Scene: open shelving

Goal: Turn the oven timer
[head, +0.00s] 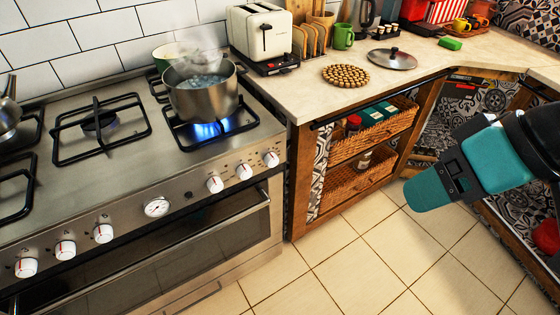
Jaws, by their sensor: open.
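The oven timer (157,207) is a round white dial with a metal rim on the stove's steel front panel, between two groups of white knobs. It faces me and nothing covers it. Its markings are too small to read. My gripper (428,190) is at the right of the picture, teal and dark, over the floor and well to the right of the timer. It is open and touches nothing that I can see. It shows nearly side-on, so the gap between its fingers is hidden.
A steaming pot (203,94) stands on a lit burner with a blue flame. The oven door handle (170,240) juts out below the panel. A wooden counter unit with wicker baskets (372,132) stands right of the stove. The tiled floor (350,270) in front is clear.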

